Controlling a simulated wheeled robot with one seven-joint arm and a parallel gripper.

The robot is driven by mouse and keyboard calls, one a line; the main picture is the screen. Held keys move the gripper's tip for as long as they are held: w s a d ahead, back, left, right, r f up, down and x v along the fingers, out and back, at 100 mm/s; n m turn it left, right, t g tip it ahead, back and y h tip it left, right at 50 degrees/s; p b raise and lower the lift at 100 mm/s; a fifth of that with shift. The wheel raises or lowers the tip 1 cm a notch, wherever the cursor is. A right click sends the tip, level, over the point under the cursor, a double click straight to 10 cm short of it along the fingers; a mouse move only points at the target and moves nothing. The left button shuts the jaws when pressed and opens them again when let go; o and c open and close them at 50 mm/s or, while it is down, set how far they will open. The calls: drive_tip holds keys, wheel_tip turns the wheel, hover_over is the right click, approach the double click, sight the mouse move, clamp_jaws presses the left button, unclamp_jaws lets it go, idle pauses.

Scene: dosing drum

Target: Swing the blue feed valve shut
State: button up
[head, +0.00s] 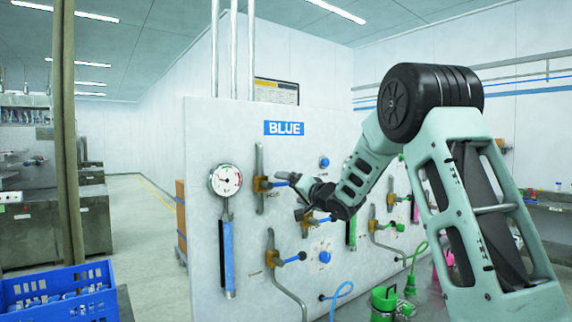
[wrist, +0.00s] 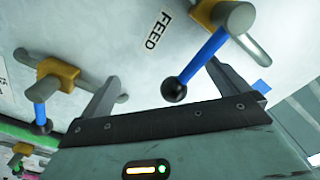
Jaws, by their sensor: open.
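The blue feed valve shows in the wrist view as a brass body (wrist: 212,12) with a grey pipe and a blue lever (wrist: 203,54) ending in a black ball. A FEED label (wrist: 157,30) is beside it. My gripper (wrist: 164,72) is open, and the black ball shows between its two fingers, nearer the right one. I cannot tell whether a finger touches the lever. In the head view my gripper (head: 297,197) is close to the white panel, right of the upper brass valve (head: 262,183), whose lever points right toward it.
A second blue-lever valve (head: 272,258) is lower on the panel (head: 205,270); a blue-lever valve (wrist: 60,73) also shows left in the wrist view. A gauge (head: 225,180) is left. A blue dial (head: 325,257) and green-handled valves (head: 392,199) are right. A blue crate (head: 60,290) stands front left.

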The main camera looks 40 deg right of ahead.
drive_tip(key=s, duration=0.9)
drive_tip(key=shift+d+b, duration=0.15)
drive_tip(key=shift+b, duration=0.15)
idle(0.3)
